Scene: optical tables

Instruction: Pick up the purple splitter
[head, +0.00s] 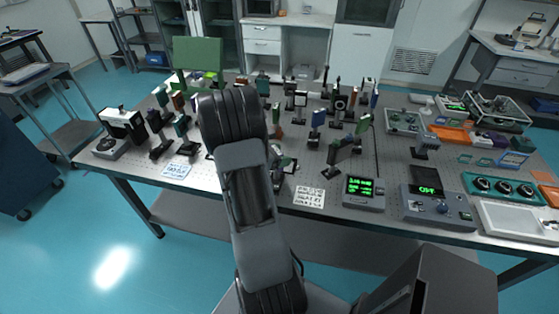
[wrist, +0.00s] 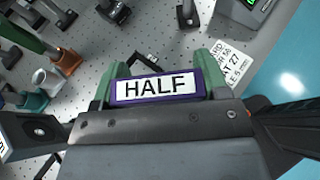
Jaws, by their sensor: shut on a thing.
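The purple splitter (wrist: 157,88) is a flat block with a purple frame and a white label reading HALF. In the wrist view it sits between the green fingertips of my gripper (wrist: 162,76), which is shut on it. Its label faces the wrist camera. The splitter's underside is hidden, so I cannot tell whether it touches the table. In the head view my own arm reaches over the table's front edge and hides the gripper and the held splitter.
The perforated optical table (head: 395,180) carries many mounted optics. A printed card (head: 309,196), a green-lit display box (head: 364,192) and a dial unit (head: 437,207) stand along its front edge. In the wrist view a white cup-like part (wrist: 47,80) is at left.

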